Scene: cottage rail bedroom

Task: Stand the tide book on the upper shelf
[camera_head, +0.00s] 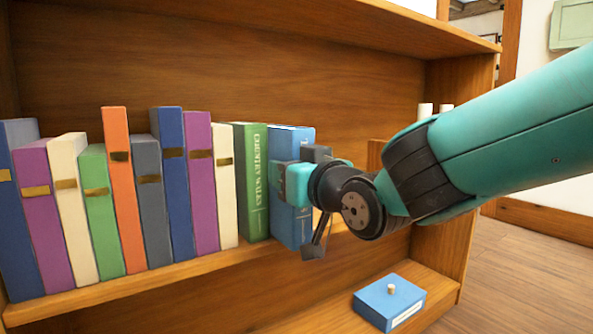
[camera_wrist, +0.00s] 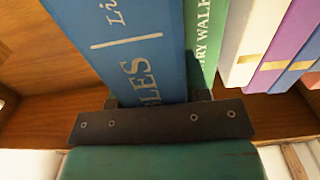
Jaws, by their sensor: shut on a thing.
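The tide book is the blue book (camera_head: 291,226) at the right end of the row on the upper shelf (camera_head: 180,279). In the wrist view, the blue cover (camera_wrist: 130,35) shows pale lettering ending in "BLES". My gripper (camera_head: 302,172) is shut on this book, with one finger on each side of it. The book looks upright, right of the green "Country Walks" book (camera_head: 251,185), with its bottom near the shelf board's front edge. I cannot tell whether it rests on the board or touches the green book. My gripper hides part of its spine.
Several upright books, such as an orange one (camera_head: 122,190), fill the shelf to the left. A blue box (camera_head: 378,302) with a small knob lies on the lower board. A wooden object (camera_head: 376,153) and white cylinders (camera_head: 425,110) stand behind my arm at right.

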